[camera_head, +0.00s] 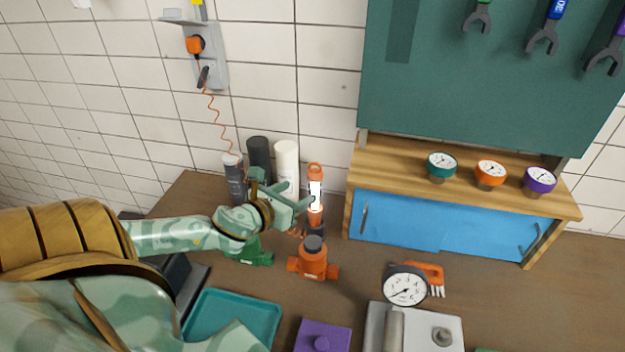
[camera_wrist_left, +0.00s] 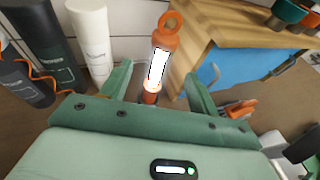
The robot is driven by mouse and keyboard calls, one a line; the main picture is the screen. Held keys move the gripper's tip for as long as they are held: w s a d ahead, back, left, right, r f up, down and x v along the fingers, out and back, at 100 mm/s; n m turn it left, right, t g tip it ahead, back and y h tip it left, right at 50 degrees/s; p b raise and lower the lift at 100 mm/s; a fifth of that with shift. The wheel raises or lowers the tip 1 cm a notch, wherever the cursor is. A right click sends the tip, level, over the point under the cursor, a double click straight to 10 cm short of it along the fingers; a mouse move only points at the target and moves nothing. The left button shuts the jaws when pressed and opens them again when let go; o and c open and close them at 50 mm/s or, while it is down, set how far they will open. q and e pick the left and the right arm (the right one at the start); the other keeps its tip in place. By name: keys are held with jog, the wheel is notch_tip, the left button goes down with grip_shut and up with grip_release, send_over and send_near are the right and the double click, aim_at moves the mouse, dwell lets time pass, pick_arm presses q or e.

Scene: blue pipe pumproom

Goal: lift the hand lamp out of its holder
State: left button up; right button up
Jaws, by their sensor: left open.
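The hand lamp (camera_head: 315,194) is orange with a lit white panel and a ring on top. It stands upright at the back of the bench, its lower end in a dark holder (camera_head: 316,229). In the left wrist view the lamp (camera_wrist_left: 158,65) appears between the two spread fingers. My left gripper (camera_head: 298,202) is open and close beside the lamp from the left. I cannot tell how far the fingers reach around it, and no contact shows. The holder is mostly hidden in the wrist view. My right gripper is not in view.
An orange valve (camera_head: 313,262) stands just in front of the lamp, a green one (camera_head: 252,252) to its left. White (camera_head: 286,165) and black (camera_head: 259,158) cylinders stand behind my gripper. A wooden cabinet (camera_head: 352,212) with blue doors is close on the right. A gauge (camera_head: 405,285) lies farther forward.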

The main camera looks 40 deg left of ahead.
aim_at(315, 163)
pick_arm(q)
jog(key=b+x, duration=0.1)
jog(key=x, duration=0.7)
jog(key=shift+w+f, duration=0.1)
jog(key=shift+w, duration=0.2)
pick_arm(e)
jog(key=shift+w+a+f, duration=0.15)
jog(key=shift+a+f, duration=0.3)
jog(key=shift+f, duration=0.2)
pick_arm(q)
jog(key=c, duration=1.2)
jog(key=shift+r+p, duration=3.6)
jog(key=shift+p, duration=0.3)
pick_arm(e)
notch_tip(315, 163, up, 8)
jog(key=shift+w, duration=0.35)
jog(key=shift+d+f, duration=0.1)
